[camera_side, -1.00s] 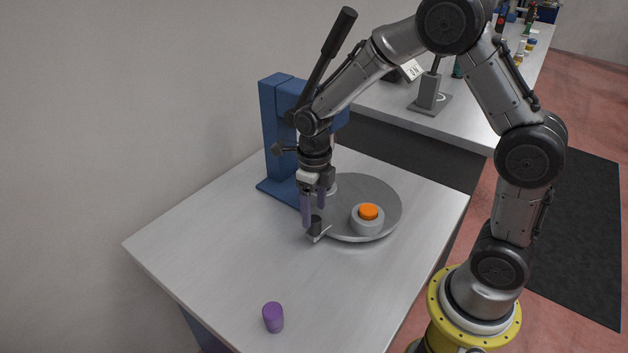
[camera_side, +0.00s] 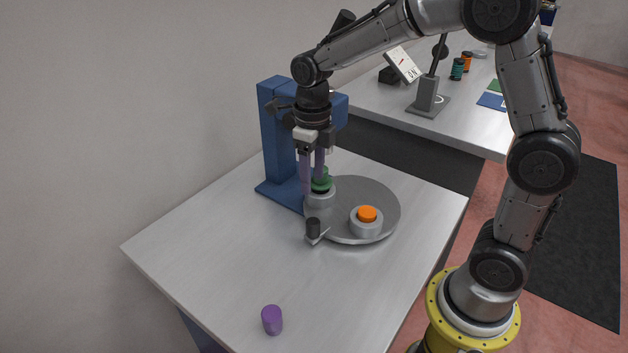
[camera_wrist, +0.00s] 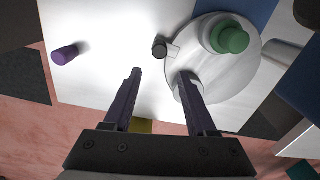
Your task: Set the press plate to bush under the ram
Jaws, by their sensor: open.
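The press plate (camera_side: 350,190) is a round grey disc on the table. It carries a grey holder with an orange-topped piece (camera_side: 367,214) at front right. Another grey holder, with a green piece (camera_side: 321,184), sits at the back left near the blue press (camera_side: 275,150). A short dark knob (camera_side: 313,229) stands on a tab at the plate's front left edge; it also shows in the wrist view (camera_wrist: 160,47). My gripper (camera_side: 312,186) is open and empty above the knob's side of the plate. My arm hides the ram, and the orange piece is hidden in the wrist view.
A purple cylinder (camera_side: 272,320) stands alone near the table's front edge. The table's left and front are otherwise clear. The press's dark lever (camera_side: 343,22) is behind my arm. A second bench (camera_side: 460,125) with a grey stand (camera_side: 427,95) lies behind.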

